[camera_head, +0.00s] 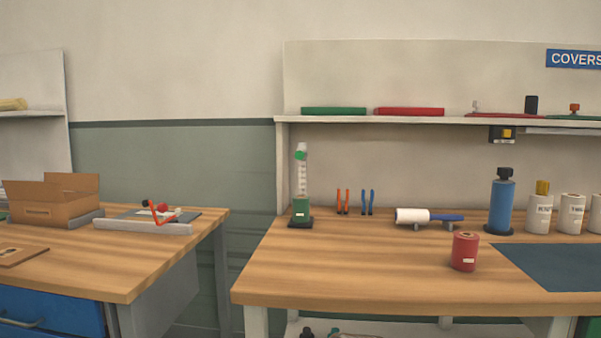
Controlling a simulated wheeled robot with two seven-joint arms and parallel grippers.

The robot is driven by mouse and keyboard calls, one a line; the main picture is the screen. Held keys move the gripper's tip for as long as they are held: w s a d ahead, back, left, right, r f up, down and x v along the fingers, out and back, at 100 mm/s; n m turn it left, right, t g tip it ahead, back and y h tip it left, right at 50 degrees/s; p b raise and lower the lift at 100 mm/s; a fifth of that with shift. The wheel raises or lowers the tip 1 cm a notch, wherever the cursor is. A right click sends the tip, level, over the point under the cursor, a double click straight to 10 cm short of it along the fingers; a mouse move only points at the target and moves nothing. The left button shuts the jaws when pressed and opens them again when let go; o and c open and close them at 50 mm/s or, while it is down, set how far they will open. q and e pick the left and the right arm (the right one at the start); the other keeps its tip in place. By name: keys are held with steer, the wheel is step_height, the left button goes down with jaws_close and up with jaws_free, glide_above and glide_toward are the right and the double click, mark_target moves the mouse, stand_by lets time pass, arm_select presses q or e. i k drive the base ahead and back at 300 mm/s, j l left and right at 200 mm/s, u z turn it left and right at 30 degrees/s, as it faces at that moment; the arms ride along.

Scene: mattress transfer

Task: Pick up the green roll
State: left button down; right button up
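A long green roll (333,111) lies lengthwise on the white wall shelf, left of a similar red roll (409,111). A small gap separates the two. Nothing holds or covers the green roll. Neither of my grippers shows in the head view, so their position relative to the roll cannot be seen.
The shelf (430,120) runs above a wooden workbench (340,270). On the bench stand a green-based column (301,207), a white roller (412,216), a red can (465,252) and a blue bottle (502,205). A gap separates it from the left bench (120,260) with its cardboard box (52,201).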

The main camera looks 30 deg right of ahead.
mark_target(301, 209)
steer(key=z, duration=1.35)
